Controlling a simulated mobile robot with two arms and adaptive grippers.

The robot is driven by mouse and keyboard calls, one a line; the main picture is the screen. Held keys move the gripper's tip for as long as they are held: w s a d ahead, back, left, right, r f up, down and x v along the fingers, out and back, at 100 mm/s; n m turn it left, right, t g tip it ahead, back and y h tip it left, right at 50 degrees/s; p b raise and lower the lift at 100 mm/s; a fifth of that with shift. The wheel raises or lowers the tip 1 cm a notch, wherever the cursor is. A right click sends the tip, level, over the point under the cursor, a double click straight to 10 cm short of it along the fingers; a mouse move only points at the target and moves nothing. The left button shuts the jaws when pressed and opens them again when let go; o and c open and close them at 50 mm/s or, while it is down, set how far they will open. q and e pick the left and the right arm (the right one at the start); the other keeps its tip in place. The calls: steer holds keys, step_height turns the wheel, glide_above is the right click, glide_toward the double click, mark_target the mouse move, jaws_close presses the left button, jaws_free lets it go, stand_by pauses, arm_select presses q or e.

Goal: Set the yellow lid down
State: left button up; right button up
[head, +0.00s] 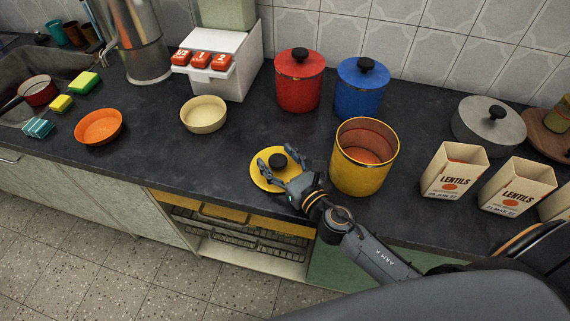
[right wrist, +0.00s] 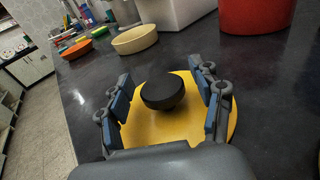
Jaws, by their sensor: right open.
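The yellow lid (head: 263,180) with its round black knob lies flat on the dark counter, left of the open yellow canister (head: 361,176). In the right wrist view the lid (right wrist: 223,126) lies under the fingers, with the knob (right wrist: 166,91) between them. My right gripper (head: 277,159) is open, its fingers on either side of the knob; it also shows in the right wrist view (right wrist: 160,95). A gap shows between each finger and the knob. My left gripper is not in view.
A red canister (head: 299,83) and a blue canister (head: 361,87), both lidded, stand behind. A cream bowl (head: 204,116) and an orange bowl (head: 99,127) are to the left. Lentils cartons (head: 453,171) and a grey pot (head: 489,126) are to the right.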

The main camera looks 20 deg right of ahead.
steer(key=shift+r+p, duration=0.4)
steer(key=shift+r, duration=0.1)
steer(key=shift+s+d, duration=0.1)
steer(key=shift+s, duration=0.2)
steer(key=b+v, duration=0.4)
steer(key=v, duration=0.6)
steer(key=shift+s, duration=0.3)
steer(key=shift+s+d+r, duration=0.15)
steer(key=shift+s, duration=0.3)
